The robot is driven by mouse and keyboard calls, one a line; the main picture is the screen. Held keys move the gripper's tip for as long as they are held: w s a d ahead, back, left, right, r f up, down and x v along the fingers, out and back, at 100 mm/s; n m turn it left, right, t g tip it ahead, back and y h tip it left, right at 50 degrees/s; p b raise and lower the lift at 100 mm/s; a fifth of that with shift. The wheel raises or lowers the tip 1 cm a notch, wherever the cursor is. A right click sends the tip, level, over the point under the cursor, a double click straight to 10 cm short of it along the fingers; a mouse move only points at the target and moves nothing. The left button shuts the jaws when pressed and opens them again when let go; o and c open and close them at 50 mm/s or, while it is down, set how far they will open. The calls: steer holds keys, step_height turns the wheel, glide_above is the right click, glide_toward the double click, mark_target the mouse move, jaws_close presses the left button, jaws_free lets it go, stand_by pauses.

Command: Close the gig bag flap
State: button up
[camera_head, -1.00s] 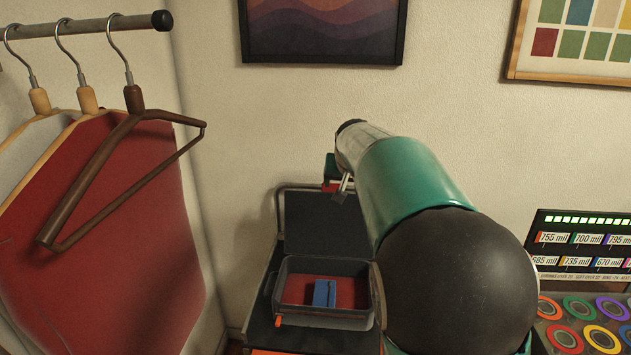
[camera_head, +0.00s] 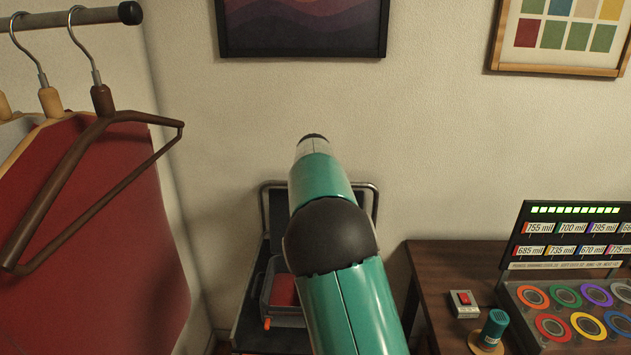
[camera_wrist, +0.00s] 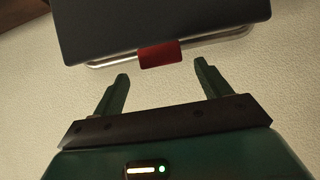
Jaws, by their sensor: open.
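The bag (camera_head: 266,297) is a dark, open case with red lining, low in the head view and partly behind my arm. A dark upright panel (camera_head: 277,222), seemingly its raised flap, stands behind it, largely covered by my arm. In the wrist view the dark panel (camera_wrist: 160,22) fills the top, with a red tab (camera_wrist: 160,54) at its near edge. My gripper (camera_wrist: 161,82) is open and empty, its two green fingers apart. The tab lies just beyond the fingertips, around the middle of the gap. My arm hides the gripper in the head view.
A metal tube frame (camera_head: 263,192) stands behind the panel, close to the wall. Clothes hangers (camera_head: 100,115) and a red garment (camera_head: 105,235) are at the left. A wooden desk (camera_head: 438,285) with a device of coloured rings (camera_head: 570,310) is at the right.

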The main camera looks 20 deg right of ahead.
steer(key=x, duration=0.4)
steer(key=shift+w+f, duration=0.15)
steer(key=c, duration=1.4)
